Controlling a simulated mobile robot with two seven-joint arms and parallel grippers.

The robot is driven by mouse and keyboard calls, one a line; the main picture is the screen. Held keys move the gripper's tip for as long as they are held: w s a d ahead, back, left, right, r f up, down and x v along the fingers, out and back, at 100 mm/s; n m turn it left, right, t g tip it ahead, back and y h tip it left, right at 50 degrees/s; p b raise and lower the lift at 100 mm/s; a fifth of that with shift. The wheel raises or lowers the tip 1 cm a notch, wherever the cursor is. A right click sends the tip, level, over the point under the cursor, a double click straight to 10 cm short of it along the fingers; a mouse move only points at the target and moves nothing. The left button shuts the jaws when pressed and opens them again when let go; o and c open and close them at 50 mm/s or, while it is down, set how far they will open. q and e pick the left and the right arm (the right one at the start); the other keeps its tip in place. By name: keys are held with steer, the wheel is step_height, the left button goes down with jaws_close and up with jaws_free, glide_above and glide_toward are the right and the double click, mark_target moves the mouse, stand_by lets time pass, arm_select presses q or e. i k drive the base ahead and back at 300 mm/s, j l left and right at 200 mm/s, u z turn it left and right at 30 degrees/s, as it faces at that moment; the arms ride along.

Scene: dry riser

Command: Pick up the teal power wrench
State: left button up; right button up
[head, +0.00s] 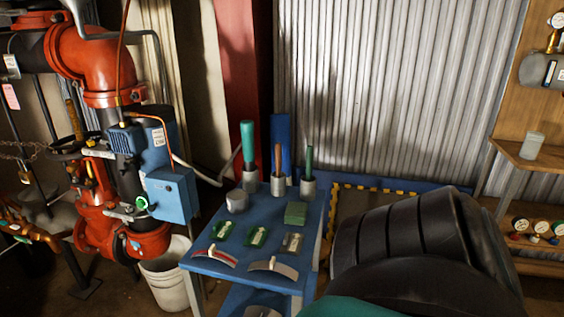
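A blue bench (245,232) stands in the middle of the head view. Upright tools stand in grey cups on its back part. One has a thick teal handle (247,143), and a thinner green-teal one (309,158) stands at the right. A brown-handled tool (278,161) stands between them. I cannot tell for sure which of these is the teal power wrench. A large black ribbed shape fills the lower right, with a teal surface at the bottom edge; it may be part of my arm. Neither gripper shows.
The bench top also holds a grey round cup (237,201), a green block (296,213), small cards and two curved gauges. Red and blue pipework (105,75) stands at left, above a white bucket (166,275). A wooden shelf (522,155) is at right.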

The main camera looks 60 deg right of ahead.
mark_target(247, 126)
steer(key=z, duration=1.85)
